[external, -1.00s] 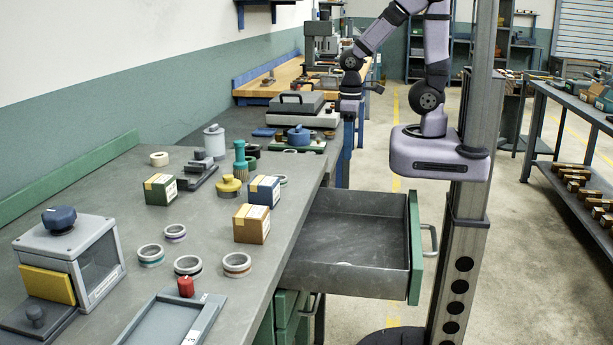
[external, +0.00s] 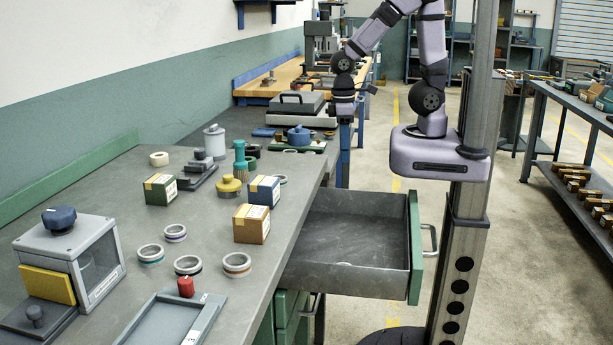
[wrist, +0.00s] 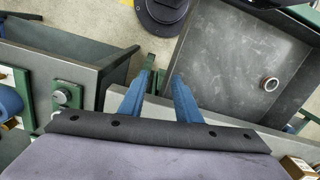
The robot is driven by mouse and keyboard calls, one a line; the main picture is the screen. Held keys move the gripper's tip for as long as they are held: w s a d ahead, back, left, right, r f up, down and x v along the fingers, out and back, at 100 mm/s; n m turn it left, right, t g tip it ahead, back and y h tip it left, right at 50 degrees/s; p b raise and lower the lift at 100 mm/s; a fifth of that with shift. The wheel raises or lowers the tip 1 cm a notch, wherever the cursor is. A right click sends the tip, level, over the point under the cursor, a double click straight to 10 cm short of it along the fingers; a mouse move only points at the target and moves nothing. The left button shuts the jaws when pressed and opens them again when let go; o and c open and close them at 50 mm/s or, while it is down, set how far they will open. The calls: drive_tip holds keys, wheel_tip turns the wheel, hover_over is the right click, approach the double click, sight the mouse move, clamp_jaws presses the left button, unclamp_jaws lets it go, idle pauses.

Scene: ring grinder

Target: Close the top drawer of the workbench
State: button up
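The top drawer (external: 350,238) of the workbench (external: 205,262) is pulled well out to the right in the external view. Its green front panel (external: 416,248) and metal handle (external: 431,240) face the aisle. The wrist view shows the grey drawer interior (wrist: 225,50) at upper right, with a small ring (wrist: 269,84) lying in it. My gripper (wrist: 160,78) is open and empty, its two blue fingers apart and pointing toward the gap left of the drawer. In the external view my gripper (external: 344,108) hangs beyond the drawer, apart from it; its fingertips are hard to make out there.
Boxes, rings, jars and a clear-sided cabinet (external: 75,262) stand on the bench top. The aisle floor (external: 395,205) beside the drawer is open, apart from my column and base.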

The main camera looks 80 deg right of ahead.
drive_tip(key=s+a+n+h, duration=0.15)
drive_tip(key=a+n, duration=0.35)
drive_tip(key=a, duration=0.7)
drive_tip(key=n+t+h+b, duration=0.1)
drive_tip(key=n+t+h, duration=0.2)
drive_tip(key=n, duration=0.7)
approach(435, 241)
drive_tip(key=shift+p+x, duration=0.65)
drive_tip(key=shift+x, duration=3.15)
drive_tip(key=shift+r, duration=0.1)
clamp_jaws()
